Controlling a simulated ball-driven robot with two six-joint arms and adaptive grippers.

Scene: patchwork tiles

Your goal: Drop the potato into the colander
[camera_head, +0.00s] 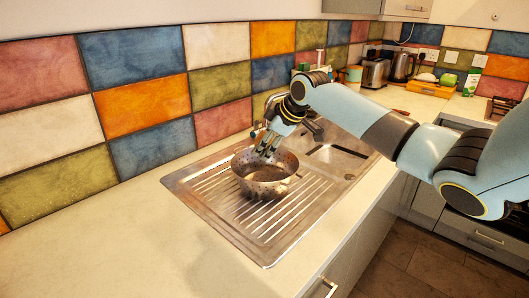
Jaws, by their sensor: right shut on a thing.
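The metal colander (250,188) stands on the ribbed steel drainboard (215,203) left of the sink bowl. My right gripper (266,151) reaches in from the right and points down over the colander's back rim, with its fingertips at or just above the opening. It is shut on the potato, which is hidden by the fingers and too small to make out. My left gripper is not in view.
The sink bowl (338,160) and tap (314,128) are right of the colander. The counter (120,240) at front left is clear. Coloured tiles line the wall.

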